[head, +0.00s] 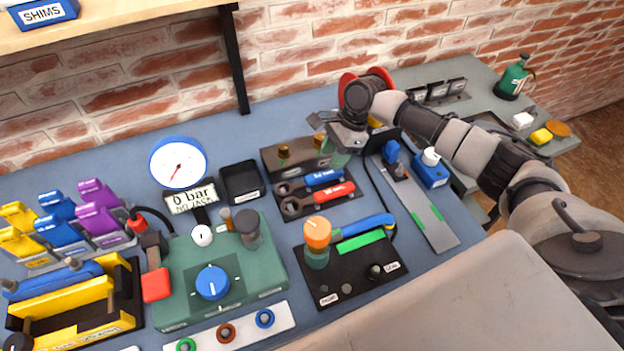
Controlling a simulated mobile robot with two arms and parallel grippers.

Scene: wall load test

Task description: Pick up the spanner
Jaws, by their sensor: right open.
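Two spanners lie side by side in a dark holder (291,211) near the middle of the bench. One has a blue handle (324,177) and the other a red handle (335,194); their grey heads point left. The handle labels are too small to read surely. My right gripper (338,148) is open, just behind and to the right of the blue handle, apart from both spanners in the picture. Its exact height above the bench is hard to tell. My left gripper is not in view.
A dark block with brass knobs (284,153) stands behind the spanners. A black panel with an orange knob (318,232) is in front. A round dial gauge (178,162) and a green pump box (255,275) are to the left. A blue block (431,174) is to the right.

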